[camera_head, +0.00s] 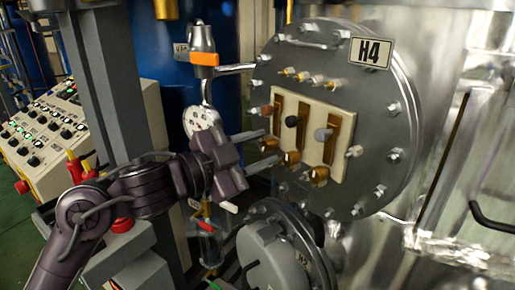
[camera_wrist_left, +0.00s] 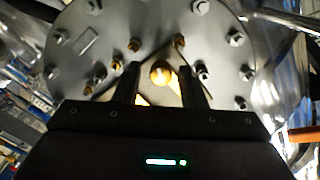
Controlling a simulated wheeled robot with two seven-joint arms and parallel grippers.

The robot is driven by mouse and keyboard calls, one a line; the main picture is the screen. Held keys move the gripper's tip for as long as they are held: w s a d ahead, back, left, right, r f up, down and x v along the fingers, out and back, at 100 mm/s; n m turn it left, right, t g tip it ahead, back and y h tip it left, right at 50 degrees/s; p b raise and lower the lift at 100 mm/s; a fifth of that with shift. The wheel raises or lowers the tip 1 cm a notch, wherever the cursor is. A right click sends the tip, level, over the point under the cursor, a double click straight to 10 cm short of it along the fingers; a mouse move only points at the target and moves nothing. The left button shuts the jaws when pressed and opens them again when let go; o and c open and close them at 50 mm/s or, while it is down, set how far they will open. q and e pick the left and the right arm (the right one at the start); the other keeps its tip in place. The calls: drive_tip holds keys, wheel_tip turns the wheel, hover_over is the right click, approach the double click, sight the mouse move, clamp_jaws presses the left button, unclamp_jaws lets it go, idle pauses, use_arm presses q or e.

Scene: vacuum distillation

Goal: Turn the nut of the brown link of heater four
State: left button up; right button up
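Heater four is a round grey flange (camera_head: 361,100) with an H4 label (camera_head: 370,53). A cream plate (camera_head: 312,105) on it carries three upright brown metal links. A small brown knob (camera_head: 267,110) is by the left link (camera_head: 278,112), a black one (camera_head: 292,121) by the middle link and a grey one (camera_head: 321,135) by the right link. Brass nuts (camera_head: 291,158) sit at the lower ends. My left gripper (camera_head: 271,146) is open in front of the plate's lower left. In the left wrist view a round brass nut (camera_wrist_left: 160,73) shows between its fingers; I cannot tell whether they touch it.
A second flange, H2 (camera_head: 272,258), lies below the gripper. A gauge (camera_head: 201,120) with an orange-handled valve (camera_head: 204,58) stands left of heater four. A control panel (camera_head: 45,130) is at far left. Shiny metal cladding (camera_head: 450,160) fills the right.

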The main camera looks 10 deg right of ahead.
use_arm(q)
drive_tip(key=shift+o, duration=0.3)
drive_tip(key=shift+a, duration=0.15)
drive_tip(key=shift+s+a+b, duration=0.15)
drive_tip(key=shift+a+b, duration=0.15)
drive_tip(key=b+v, duration=0.2)
drive_tip(key=v, duration=0.5)
drive_tip(key=shift+b, duration=0.35)
drive_tip(key=shift+d, duration=0.1)
